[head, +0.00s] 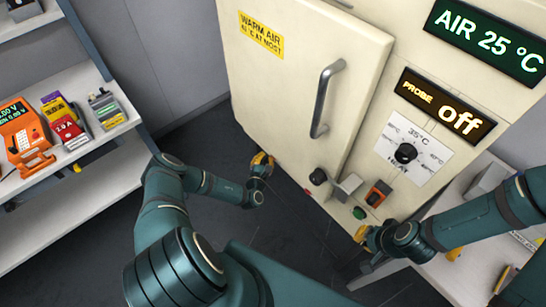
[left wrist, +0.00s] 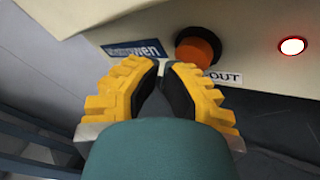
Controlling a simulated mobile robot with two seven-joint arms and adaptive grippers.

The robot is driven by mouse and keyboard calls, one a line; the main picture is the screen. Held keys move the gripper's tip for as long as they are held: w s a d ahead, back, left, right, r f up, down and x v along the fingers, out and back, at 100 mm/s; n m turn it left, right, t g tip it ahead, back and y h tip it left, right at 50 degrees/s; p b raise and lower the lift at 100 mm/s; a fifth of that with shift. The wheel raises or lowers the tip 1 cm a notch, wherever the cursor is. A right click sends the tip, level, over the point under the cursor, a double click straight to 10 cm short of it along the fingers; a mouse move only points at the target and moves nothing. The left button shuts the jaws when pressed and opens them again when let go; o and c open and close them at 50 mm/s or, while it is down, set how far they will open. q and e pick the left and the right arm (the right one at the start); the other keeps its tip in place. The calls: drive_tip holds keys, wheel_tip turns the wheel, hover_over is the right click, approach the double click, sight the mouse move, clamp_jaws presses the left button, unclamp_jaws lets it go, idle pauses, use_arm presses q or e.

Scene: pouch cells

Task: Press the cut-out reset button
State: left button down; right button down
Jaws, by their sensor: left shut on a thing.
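The cut-out button (left wrist: 198,48) is a round orange-red knob with a dark collar on the cream cabinet's lower front edge, above a label ending in "OUT" (left wrist: 224,77). In the head view I cannot make it out. My left gripper (left wrist: 163,68), with yellow ribbed fingers and dark pads, is just below and left of the button. Its fingers are close together; what lies between them is not visible. It also shows in the head view (head: 262,163) at the cabinet's lower left. My right gripper (head: 362,236) is by the lower right; its fingers are too small to judge.
A red lamp (left wrist: 292,46) glows right of the button. The warm-air cabinet (head: 300,60) has a vertical handle (head: 325,98), black knob (head: 318,176), heat dial (head: 405,153) and orange switch (head: 378,193). Shelves with instruments (head: 28,130) stand left. The probe display (head: 443,106) reads off.

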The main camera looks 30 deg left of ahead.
use_arm(q)
drive_tip(key=shift+w+d, duration=0.2)
drive_tip(key=shift+w, duration=0.25)
idle(0.6)
drive_tip(key=shift+s+a, duration=0.1)
drive_tip(key=shift+s, duration=0.05)
drive_tip(key=shift+s+a+p, duration=0.25)
drive_tip(key=shift+s+p, duration=0.3)
drive_tip(key=shift+s, duration=0.15)
drive_tip(key=s, duration=0.1)
drive_tip(key=s+a+p, duration=0.1)
drive_tip(key=s, duration=0.1)
drive_tip(key=s+a+p, duration=0.1)
drive_tip(key=shift+s, duration=0.35)
idle(0.9)
